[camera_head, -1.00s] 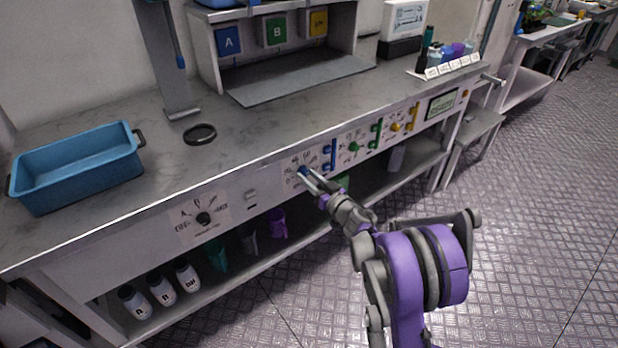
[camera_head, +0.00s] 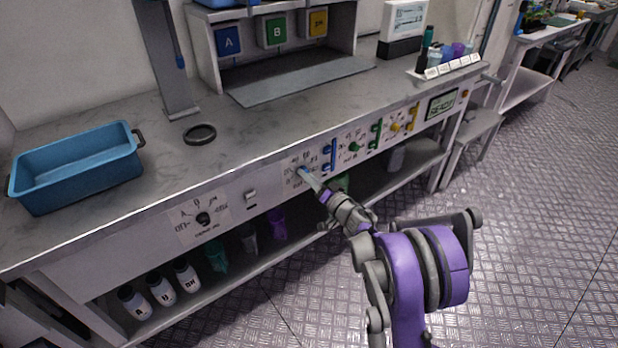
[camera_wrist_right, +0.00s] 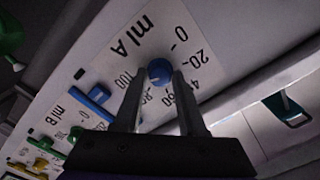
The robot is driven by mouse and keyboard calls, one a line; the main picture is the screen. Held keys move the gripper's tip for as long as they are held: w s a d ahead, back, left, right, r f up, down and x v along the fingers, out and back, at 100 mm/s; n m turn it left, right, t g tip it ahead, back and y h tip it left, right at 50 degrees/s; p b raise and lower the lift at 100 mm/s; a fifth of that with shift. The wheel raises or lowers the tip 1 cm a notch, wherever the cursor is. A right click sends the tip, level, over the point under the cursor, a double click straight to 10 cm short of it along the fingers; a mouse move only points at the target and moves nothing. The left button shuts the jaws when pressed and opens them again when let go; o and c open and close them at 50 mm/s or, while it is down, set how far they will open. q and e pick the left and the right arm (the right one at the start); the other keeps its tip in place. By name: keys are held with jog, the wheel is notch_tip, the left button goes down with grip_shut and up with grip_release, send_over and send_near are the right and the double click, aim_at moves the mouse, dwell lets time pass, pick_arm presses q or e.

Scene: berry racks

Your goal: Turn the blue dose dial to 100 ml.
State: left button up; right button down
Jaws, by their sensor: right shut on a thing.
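The blue dose dial (camera_head: 302,170) is on the front panel of the bench, on the white plate marked "A ml". My right gripper (camera_head: 307,175) reaches it from the front. In the right wrist view the dial (camera_wrist_right: 158,68) sits between the two fingertips of my right gripper (camera_wrist_right: 160,76), which is shut on it. Numbers from 0 to 100 ring the dial; the 60 and 80 show between the fingers and the 100 is beside the left finger. I cannot tell which number the dial's mark points at. My left gripper is not in view.
A blue slider (camera_head: 328,156) is right of the dial, then a green dial (camera_head: 353,147) and a yellow dial (camera_head: 395,127). A black knob (camera_head: 203,218) and a switch (camera_head: 251,196) are to the left. The bench edge juts above; bottles and cups stand on the shelf below.

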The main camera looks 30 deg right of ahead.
dwell(0.4)
jog(key=c, duration=0.5)
grip_release()
jog(key=shift+s, duration=0.1)
jog(key=s+p, duration=0.1)
jog(key=s, duration=0.9)
jog(key=shift+s+d, duration=0.35)
jog(key=shift+d, duration=0.1)
